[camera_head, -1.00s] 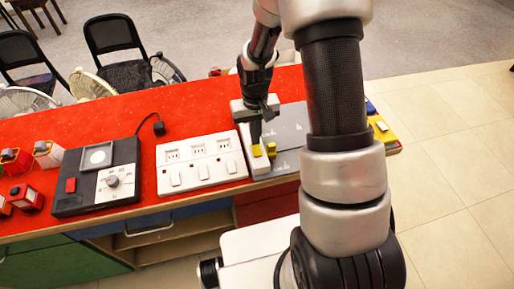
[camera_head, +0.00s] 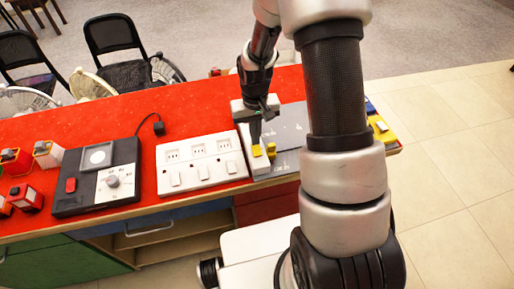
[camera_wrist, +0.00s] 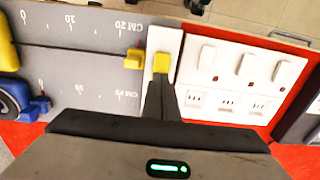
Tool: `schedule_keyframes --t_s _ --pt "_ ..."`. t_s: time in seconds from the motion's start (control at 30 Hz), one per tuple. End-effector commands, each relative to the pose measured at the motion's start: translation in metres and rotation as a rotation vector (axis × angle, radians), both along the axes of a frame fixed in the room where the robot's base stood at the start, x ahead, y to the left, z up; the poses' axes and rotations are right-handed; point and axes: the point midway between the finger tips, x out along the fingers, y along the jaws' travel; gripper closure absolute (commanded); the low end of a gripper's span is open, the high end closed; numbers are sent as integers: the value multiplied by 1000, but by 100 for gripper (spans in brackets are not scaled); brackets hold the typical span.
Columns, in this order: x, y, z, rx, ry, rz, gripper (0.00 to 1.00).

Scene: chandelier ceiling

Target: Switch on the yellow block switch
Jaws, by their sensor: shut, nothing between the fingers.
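The yellow block switch (camera_head: 257,150) sits on a narrow white plate near the front edge of the red counter. It also shows in the wrist view (camera_wrist: 160,66), on its white plate (camera_wrist: 166,39). My gripper (camera_wrist: 161,86) is shut and empty, pointing down with its fingertips right at the switch's edge. I cannot tell whether they touch it. In the head view my gripper (camera_head: 256,141) stands just behind the switch. Whether the switch is on or off cannot be told.
A yellow slider knob (camera_wrist: 133,60) on a grey scaled panel (camera_wrist: 90,32) lies close beside the switch. A white panel with several switches and sockets (camera_head: 201,163) is on the other side. A black device with a dial (camera_head: 97,177) stands farther left on the red counter (camera_head: 95,122).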

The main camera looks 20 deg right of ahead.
Motion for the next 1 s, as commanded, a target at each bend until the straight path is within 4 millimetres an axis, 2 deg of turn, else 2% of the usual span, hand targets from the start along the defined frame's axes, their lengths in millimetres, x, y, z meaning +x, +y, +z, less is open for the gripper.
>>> schedule_keyframes --t_s 1.0 --pt "0 0 -13 0 0 0 100"
